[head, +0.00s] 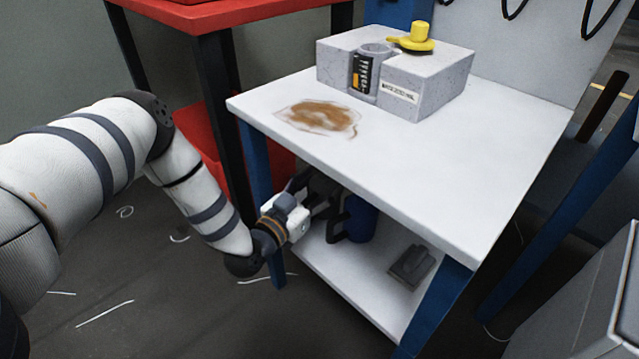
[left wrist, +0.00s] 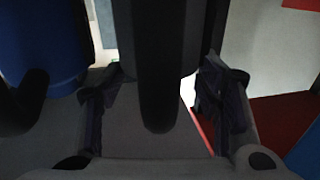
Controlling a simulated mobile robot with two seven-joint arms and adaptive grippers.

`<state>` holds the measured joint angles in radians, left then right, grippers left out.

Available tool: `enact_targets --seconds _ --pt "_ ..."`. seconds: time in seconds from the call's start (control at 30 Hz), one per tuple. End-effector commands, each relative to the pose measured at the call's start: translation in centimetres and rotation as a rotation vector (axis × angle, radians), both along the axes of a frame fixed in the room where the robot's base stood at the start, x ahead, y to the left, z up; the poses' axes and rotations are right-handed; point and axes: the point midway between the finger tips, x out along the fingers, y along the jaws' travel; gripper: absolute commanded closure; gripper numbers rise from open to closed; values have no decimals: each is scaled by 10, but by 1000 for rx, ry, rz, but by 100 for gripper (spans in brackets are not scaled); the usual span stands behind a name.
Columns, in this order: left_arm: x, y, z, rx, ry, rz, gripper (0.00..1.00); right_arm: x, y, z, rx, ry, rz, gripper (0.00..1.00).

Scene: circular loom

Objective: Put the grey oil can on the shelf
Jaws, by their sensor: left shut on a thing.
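My left gripper (head: 318,196) reaches in under the white table top, above the lower shelf (head: 335,270). In the left wrist view its two fingers (left wrist: 162,108) are on either side of a dark grey, round-ended thing (left wrist: 158,60), which appears to be the grey oil can. The gripper is shut on it. Only part of it shows, and shadow hides its full shape. In the head view the gripper and table top mostly hide it. My right gripper is not in view.
A blue container (head: 361,219) with a dark handle stands on the lower shelf close to the gripper; it also shows in the left wrist view (left wrist: 42,42). A grey object (head: 411,266) lies farther right. The table top (head: 430,170) overhangs. A blue leg (head: 259,175) stands beside my arm.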

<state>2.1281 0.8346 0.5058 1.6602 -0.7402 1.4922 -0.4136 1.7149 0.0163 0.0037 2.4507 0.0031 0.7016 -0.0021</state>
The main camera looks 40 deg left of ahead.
Motion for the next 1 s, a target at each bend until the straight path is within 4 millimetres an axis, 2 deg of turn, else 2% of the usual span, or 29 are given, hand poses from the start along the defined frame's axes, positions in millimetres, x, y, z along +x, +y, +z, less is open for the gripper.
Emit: enact_targets --seconds 0.03,0.07,0.13,0.43,0.53,0.8,1.0 --pt "0 0 -1 0 -2 0 82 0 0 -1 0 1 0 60" --pt "0 0 -1 0 -2 0 35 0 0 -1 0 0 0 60" --pt "0 0 0 0 -2 0 19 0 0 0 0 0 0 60" --pt "-1 0 -1 0 2 0 19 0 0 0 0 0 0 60" --pt "-8 -1 -2 0 4 -1 19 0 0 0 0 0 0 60" --pt "-77 -7 -2 -1 4 0 19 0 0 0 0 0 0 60" --pt "-113 -11 -1 -1 2 -1 19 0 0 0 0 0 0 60"
